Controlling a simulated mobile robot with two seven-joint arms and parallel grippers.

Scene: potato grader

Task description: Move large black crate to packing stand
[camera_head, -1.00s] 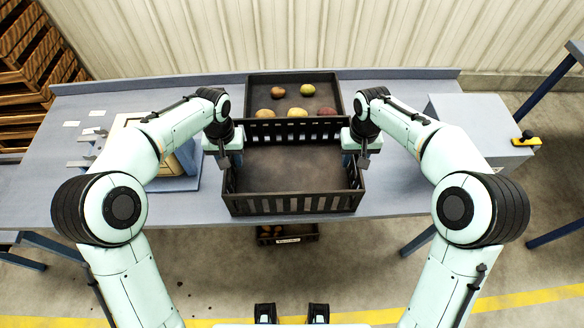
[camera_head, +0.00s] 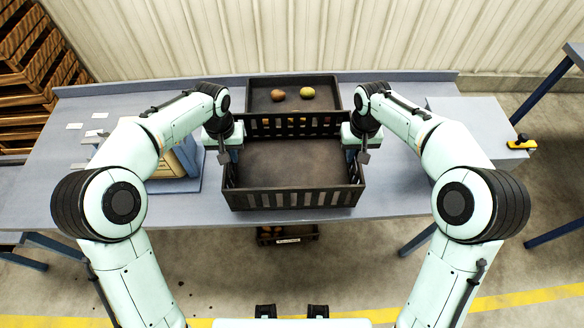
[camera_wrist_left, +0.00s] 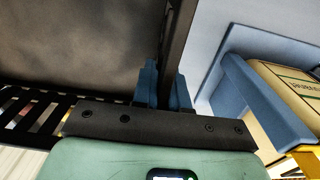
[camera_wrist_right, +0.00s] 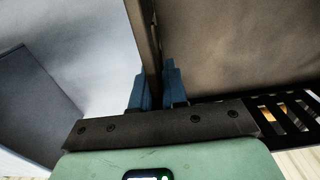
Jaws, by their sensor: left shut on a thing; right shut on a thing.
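The large black crate (camera_head: 290,165), with slatted walls, looks empty inside. It is in the middle of the head view, over the front part of the grey-blue table. My left gripper (camera_head: 231,154) is shut on its left side wall, and my right gripper (camera_head: 353,154) is shut on its right side wall. The left wrist view shows blue fingers (camera_wrist_left: 165,88) around the wall, and the right wrist view shows the same (camera_wrist_right: 153,90). The crate looks about level; its clearance over the table is hard to tell. I cannot tell which thing is the packing stand.
A dark tray (camera_head: 262,82) with potatoes lies behind the crate, partly hidden by its back wall. A boxed item in a blue holder (camera_head: 180,185) stands left. A grey block (camera_head: 465,125) stands right, with a yellow-and-black device (camera_head: 521,142). A blue-legged frame (camera_head: 545,98) is at far right.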

